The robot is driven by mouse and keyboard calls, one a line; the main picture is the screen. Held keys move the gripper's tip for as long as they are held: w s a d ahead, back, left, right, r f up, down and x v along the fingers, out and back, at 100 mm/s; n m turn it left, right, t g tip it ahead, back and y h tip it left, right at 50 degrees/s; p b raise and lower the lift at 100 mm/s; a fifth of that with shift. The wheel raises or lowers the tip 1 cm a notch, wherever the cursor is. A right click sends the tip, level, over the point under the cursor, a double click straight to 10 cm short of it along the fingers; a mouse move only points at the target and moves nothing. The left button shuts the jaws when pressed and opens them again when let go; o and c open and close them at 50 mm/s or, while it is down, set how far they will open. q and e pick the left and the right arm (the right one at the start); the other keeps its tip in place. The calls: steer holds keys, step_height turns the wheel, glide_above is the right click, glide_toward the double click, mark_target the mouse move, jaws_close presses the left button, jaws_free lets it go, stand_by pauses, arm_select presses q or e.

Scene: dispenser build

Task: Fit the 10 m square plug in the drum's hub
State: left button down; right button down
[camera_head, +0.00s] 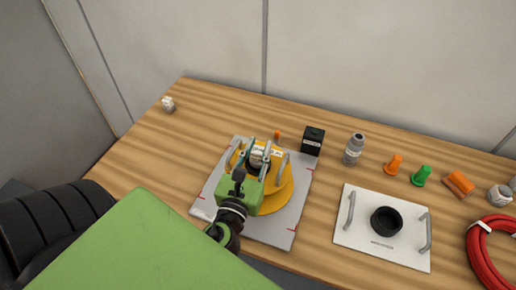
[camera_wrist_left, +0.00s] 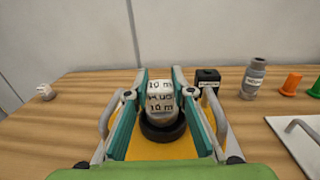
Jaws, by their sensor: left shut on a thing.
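The white plug marked "10 m" (camera_wrist_left: 161,97) is between the teal fingers of my left gripper (camera_wrist_left: 160,93), which is shut on it. In the wrist view its lower end is at the black ring of the hub (camera_wrist_left: 163,131) on the yellow drum (camera_wrist_left: 148,150); I cannot tell whether it is inside or just above. In the head view my left gripper (camera_head: 258,160) is over the drum (camera_head: 285,194), hiding most of the hub. The drum lies on a grey plate (camera_head: 270,234) with red marks. My right gripper is in neither view.
A black box (camera_head: 312,141) and a grey bottle (camera_head: 354,149) stand behind the drum. A white plate (camera_head: 350,236) with two handles and a black cup (camera_head: 386,221) lies right. Orange and green pieces (camera_head: 421,175) and a red coil (camera_head: 478,258) are farther right. A white block (camera_head: 168,103) sits back left.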

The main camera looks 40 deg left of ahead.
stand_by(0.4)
arm_select(q)
steer(key=shift+f+b, duration=0.6)
steer(key=c, duration=2)
jaws_free()
steer(key=shift+s, duration=0.1)
